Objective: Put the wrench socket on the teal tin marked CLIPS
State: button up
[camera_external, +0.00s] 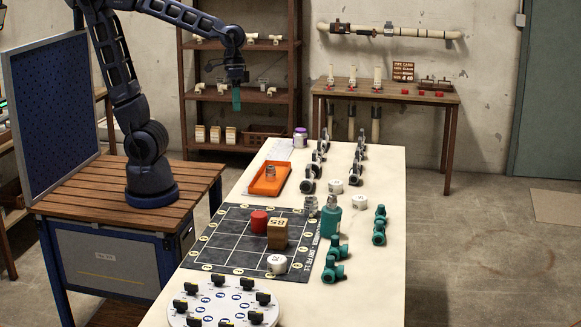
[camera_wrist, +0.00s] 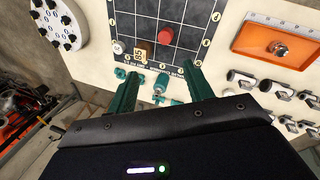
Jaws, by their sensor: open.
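My gripper (camera_external: 236,98) is open and empty, held high above the far left side of the table. Its two teal fingers also show apart in the wrist view (camera_wrist: 160,68). Another small metal piece (camera_external: 270,171) stands in the orange tray (camera_external: 256,187) and also shows in the wrist view (camera_wrist: 280,49). I cannot tell which metal piece is the wrench socket.
The black grid mat (camera_external: 222,235) holds a red cylinder (camera_external: 259,222), a wooden block (camera_external: 277,234) and a white round piece (camera_external: 277,264). A white round plate with black knobs (camera_external: 222,305) is in front. Teal fittings (camera_external: 379,227) line the right; grey-white fittings (camera_external: 308,186) stand behind.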

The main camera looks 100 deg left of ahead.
jog(key=s+a+r+m+t+y, duration=0.1)
jog(key=s+a+m+t+y, duration=0.1)
jog(key=s, duration=0.8)
jog(key=shift+r+m+t+y, duration=0.15)
jog(key=shift+m+t+y, duration=0.45)
jog(key=shift+m, duration=0.5)
